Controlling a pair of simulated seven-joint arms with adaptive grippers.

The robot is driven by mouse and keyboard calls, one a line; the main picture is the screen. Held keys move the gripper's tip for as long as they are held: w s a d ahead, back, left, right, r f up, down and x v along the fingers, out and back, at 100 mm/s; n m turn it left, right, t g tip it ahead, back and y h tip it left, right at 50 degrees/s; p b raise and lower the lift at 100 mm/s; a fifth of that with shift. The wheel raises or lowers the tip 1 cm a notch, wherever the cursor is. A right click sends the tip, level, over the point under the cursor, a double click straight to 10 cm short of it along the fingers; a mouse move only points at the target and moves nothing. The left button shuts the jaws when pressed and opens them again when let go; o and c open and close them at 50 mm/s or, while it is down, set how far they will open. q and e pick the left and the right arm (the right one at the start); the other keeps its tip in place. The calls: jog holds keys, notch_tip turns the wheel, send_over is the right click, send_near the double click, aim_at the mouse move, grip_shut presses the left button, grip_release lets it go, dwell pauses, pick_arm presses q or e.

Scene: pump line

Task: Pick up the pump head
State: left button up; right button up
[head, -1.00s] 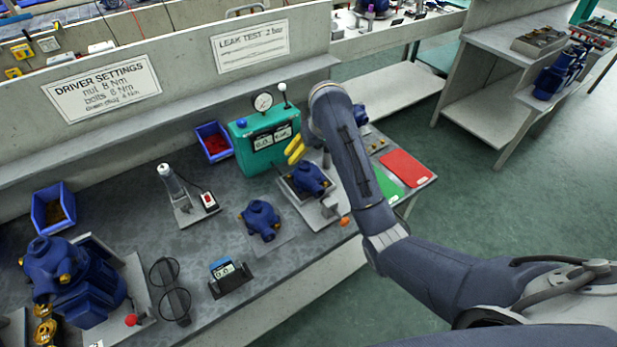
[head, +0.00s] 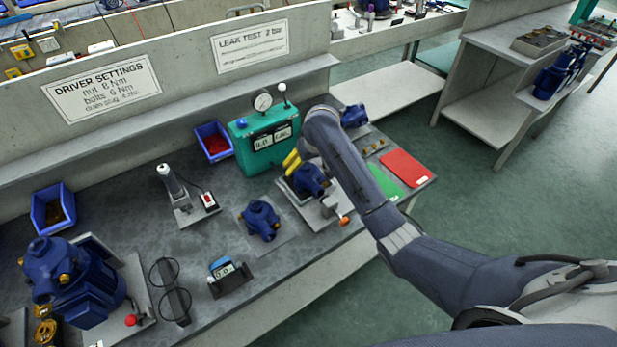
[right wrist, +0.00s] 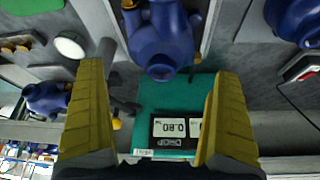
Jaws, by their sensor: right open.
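A dark blue pump head (head: 309,179) sits in a light grey fixture in front of the teal leak tester, partly hidden by my right arm. It shows large in the right wrist view (right wrist: 162,42), between and beyond the fingertips. A second blue pump head (head: 262,220) stands on a grey mat to the left; its edge also shows in the right wrist view (right wrist: 298,20). My right gripper (head: 291,161) has yellow fingers and is just above and behind the fixture's pump head. In the right wrist view the gripper (right wrist: 160,72) is open, with nothing between its fingers. My left gripper is out of view.
The teal leak tester (head: 264,139) stands close behind the fixture. An orange knob (head: 345,220) is at the fixture's front. A driver stand (head: 179,195), a small display (head: 224,270) and a large blue pump (head: 72,281) are to the left. Red (head: 405,168) and green mats lie right.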

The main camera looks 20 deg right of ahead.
aim_at(307, 167)
jog(key=shift+s+x, duration=0.2)
jog(key=shift+x, duration=2.35)
jog(key=shift+f, duration=0.1)
jog(key=shift+c, duration=0.4)
jog(key=c, duration=1.2)
jog(key=shift+c, duration=0.2)
notch_tip(307, 167, up, 22)
jog(key=shift+r, duration=2)
